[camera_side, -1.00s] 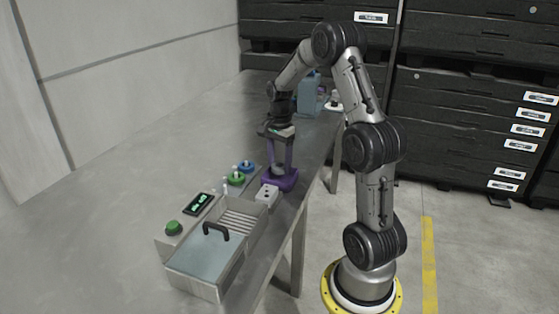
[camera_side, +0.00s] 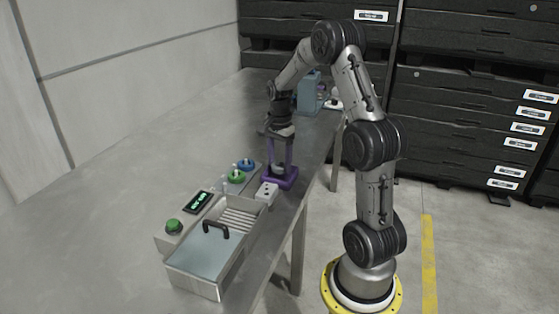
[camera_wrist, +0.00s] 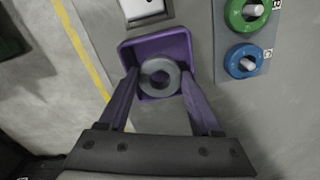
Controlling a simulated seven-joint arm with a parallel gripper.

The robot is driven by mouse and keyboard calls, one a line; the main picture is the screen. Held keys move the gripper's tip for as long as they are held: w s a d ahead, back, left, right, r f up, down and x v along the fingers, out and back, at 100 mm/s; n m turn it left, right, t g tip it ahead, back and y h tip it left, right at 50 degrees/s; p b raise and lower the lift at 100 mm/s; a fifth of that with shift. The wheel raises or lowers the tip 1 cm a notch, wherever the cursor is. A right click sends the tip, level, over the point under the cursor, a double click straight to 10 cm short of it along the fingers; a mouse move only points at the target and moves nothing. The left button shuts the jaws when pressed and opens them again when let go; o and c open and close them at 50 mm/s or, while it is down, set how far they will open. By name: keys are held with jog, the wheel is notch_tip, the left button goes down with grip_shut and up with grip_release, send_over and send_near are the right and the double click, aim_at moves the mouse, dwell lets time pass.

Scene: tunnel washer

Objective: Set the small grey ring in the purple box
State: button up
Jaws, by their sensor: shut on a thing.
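The purple box (camera_side: 287,184) is a small open tray on the table; it also shows in the wrist view (camera_wrist: 152,44). The small grey ring (camera_wrist: 160,92) is between the purple fingers of my gripper (camera_wrist: 160,75), which is shut on it. The ring lies flat over the box, inside its outline in the wrist view. In the side view my gripper (camera_side: 280,168) points down at the box. I cannot tell whether the ring touches the box floor. The fingers hide part of the box.
A washer tray with a black handle (camera_side: 215,229) is at the near end. A blue-grey machine (camera_side: 309,97) stands farther back.

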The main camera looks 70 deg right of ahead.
jog(key=o, duration=1.6)
jog(key=shift+c, duration=0.2)
notch_tip(320, 180, up, 8)
jog(key=shift+f, duration=0.25)
